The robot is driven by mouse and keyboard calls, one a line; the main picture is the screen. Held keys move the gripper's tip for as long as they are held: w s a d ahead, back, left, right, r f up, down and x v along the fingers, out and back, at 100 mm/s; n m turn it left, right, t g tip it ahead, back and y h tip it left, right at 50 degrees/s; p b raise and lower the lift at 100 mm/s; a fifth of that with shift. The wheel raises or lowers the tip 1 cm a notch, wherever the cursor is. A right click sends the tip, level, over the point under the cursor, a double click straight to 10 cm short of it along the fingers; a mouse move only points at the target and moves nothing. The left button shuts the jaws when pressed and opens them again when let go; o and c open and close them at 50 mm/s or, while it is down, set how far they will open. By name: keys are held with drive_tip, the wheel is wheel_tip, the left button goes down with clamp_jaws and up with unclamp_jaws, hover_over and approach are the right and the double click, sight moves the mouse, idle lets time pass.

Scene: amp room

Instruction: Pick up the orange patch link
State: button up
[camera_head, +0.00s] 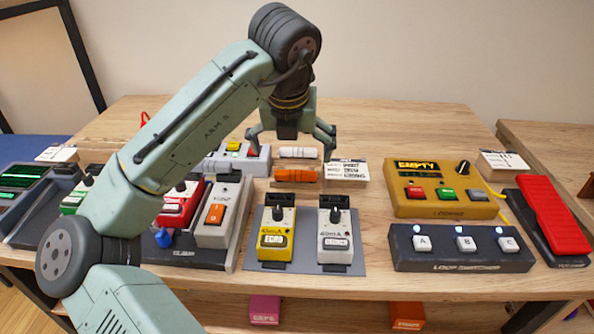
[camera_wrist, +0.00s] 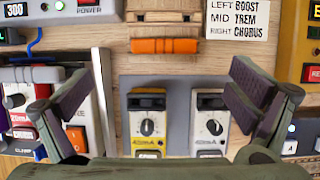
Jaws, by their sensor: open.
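The orange patch link (camera_head: 296,175) is a short cylinder lying crosswise on a small wooden holder in the middle of the table. In the wrist view the orange patch link (camera_wrist: 165,46) lies level, above centre and beyond my fingertips. A white link (camera_head: 297,152) lies just behind it in the head view. My gripper (camera_head: 293,148) is open and empty, pointing down near the holder. In the wrist view its two fingers (camera_wrist: 162,76) are spread wide, with the link ahead of the gap between them. The exact height above the link is hard to tell.
A label card (camera_head: 341,169) stands right of the holder. A yellow pedal (camera_head: 278,236) and a white pedal (camera_head: 335,237) sit in front on a grey board. A yellow looper box (camera_head: 442,187) and a dark switcher (camera_head: 460,247) are at right.

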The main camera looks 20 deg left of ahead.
sight(296, 173)
drive_tip(key=x, duration=0.5)
drive_tip(key=p+x, duration=0.1)
drive_tip(key=x, duration=0.2)
drive_tip(key=shift+w+d+f, duration=0.1)
drive_tip(key=shift+w+d, duration=0.1)
drive_tip(key=shift+d, duration=0.05)
drive_tip(key=c, duration=1.2)
drive_tip(key=shift+c, duration=0.2)
